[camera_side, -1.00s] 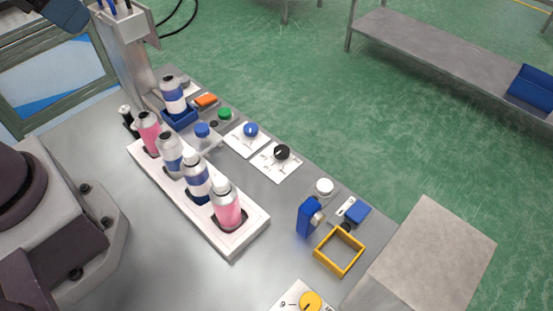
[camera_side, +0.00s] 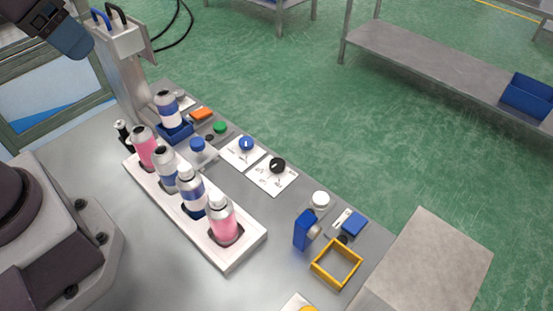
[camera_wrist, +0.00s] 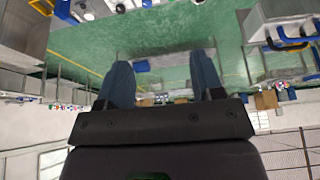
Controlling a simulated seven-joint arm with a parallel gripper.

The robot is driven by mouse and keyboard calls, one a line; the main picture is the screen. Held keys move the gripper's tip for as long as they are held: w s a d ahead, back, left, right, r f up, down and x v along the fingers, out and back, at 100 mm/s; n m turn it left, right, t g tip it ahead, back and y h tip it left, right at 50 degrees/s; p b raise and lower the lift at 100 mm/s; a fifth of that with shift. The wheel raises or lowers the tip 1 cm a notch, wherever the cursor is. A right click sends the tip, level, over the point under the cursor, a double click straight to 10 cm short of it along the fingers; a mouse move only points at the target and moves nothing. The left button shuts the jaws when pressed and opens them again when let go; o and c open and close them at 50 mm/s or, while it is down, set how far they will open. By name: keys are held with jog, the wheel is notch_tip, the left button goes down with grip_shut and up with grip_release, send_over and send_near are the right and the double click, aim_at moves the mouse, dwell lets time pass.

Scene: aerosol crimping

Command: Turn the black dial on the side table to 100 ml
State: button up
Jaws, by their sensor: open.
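The black dial (camera_side: 277,165) sits on a white marked plate (camera_side: 263,178) at the far edge of the grey table in the side view. Its setting is too small to read. My gripper's dark blue finger (camera_side: 72,39) is at the top left, well away from the dial. In the wrist view my gripper (camera_wrist: 163,80) has its two blue fingers wide apart with nothing between them. The dial cannot be made out in the wrist view.
A blue dial (camera_side: 246,143) on its own plate is left of the black dial. A white rack (camera_side: 238,252) with several bottles stands in front. A white cap (camera_side: 320,200), blue block (camera_side: 305,229) and yellow frame (camera_side: 313,266) lie to the right. A grey post (camera_side: 117,72) stands near my gripper.

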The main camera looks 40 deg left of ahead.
jog(key=w+d+f+m+g+y, duration=0.1)
jog(key=w+d+f+m+g, duration=0.35)
jog(key=w+f, duration=0.35)
jog(key=m+h, duration=0.1)
jog(key=m, duration=1.5)
send_near(277, 162)
jog(key=shift+g, duration=0.25)
notch_tip(277, 162, down, 9)
jog(key=shift+w, duration=0.1)
jog(key=c, duration=0.9)
